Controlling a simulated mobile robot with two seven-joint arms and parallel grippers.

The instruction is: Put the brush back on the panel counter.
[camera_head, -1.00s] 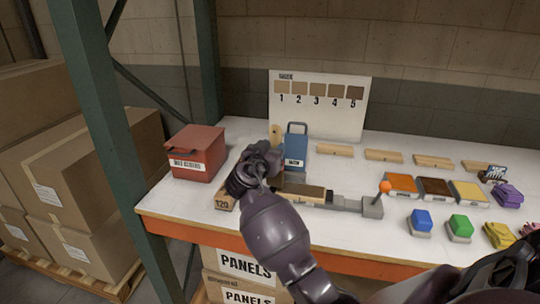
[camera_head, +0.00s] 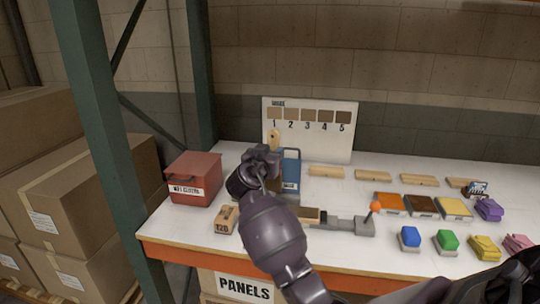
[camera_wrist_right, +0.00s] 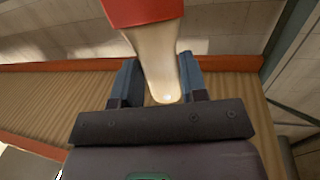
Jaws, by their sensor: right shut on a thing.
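My right gripper (camera_head: 268,156) is shut on the brush (camera_head: 274,137), above the back left of the counter (camera_head: 222,160). In the head view, the tan, rounded handle end sticks up over my wrist, in front of the sample board; the rest is hidden. In the right wrist view, the cream handle (camera_wrist_right: 158,62) lies between the two blue-grey fingers of the right gripper (camera_wrist_right: 160,85). A red part adjoins the handle at the top of that view. I cannot see bristles. My left gripper is not in view.
A red box (camera_head: 194,180) stands left of my gripper, and a blue container (camera_head: 291,168) close on its right. A block marked 120 (camera_head: 227,219) and a grey fixture with an orange-knobbed lever (camera_head: 365,226) are in front. Wooden blocks and coloured items fill the right side.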

